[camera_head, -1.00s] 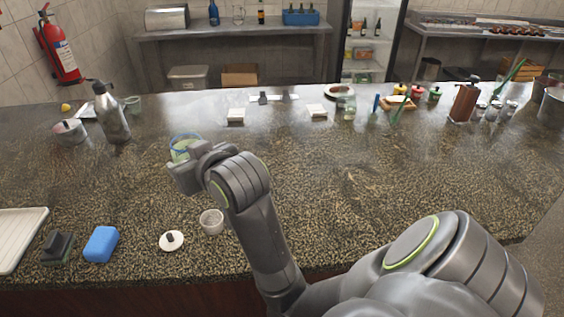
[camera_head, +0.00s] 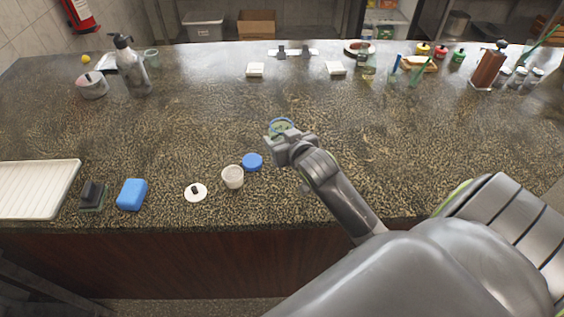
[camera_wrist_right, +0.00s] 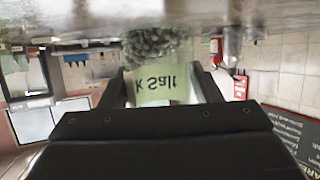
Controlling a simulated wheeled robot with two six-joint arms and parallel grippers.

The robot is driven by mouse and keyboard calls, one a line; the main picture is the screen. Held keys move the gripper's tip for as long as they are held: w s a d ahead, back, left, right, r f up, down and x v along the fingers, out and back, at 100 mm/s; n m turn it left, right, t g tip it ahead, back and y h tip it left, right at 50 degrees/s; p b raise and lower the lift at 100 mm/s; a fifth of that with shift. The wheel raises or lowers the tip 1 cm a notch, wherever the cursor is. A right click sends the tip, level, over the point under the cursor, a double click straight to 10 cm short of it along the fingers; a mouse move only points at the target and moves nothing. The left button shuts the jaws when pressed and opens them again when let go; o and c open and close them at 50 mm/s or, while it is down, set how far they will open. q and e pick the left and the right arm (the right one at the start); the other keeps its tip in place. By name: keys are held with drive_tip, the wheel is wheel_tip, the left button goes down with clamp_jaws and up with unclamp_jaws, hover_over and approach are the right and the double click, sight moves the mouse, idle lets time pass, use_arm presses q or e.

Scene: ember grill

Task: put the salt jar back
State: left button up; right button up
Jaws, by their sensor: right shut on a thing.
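The salt jar (camera_head: 281,124) is clear with a bluish rim. My right gripper (camera_head: 283,142) is shut on it over the middle of the counter. In the right wrist view the jar (camera_wrist_right: 157,75) sits between the fingers, with a pale green label ending in "k Salt" and grey grains. That view shows the counter along its top, near the jar's grain end. I cannot tell whether the jar touches the counter. A blue lid (camera_head: 252,162) lies on the counter just left of and nearer than the gripper. My left gripper is out of view.
A small pale cup (camera_head: 232,177), a white lid with a dark knob (camera_head: 195,192), a blue sponge (camera_head: 132,194) and a white tray (camera_head: 38,190) line the near edge. A spray bottle (camera_head: 131,66) stands far left. The middle of the counter (camera_head: 200,120) is clear.

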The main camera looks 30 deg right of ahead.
wheel_tip(320, 180, down, 8)
drive_tip(key=shift+f+p, duration=0.1)
drive_tip(key=shift+p, duration=0.35)
drive_tip(key=shift+f, duration=0.1)
drive_tip(key=o, duration=1.1)
drive_tip(key=shift+s+a, duration=0.1)
drive_tip(key=shift+s, duration=0.15)
drive_tip(key=b+v, duration=0.2)
drive_tip(key=v, duration=0.9)
drive_tip(key=shift+s+a+r, duration=0.1)
drive_tip(key=shift+s+r, duration=0.15)
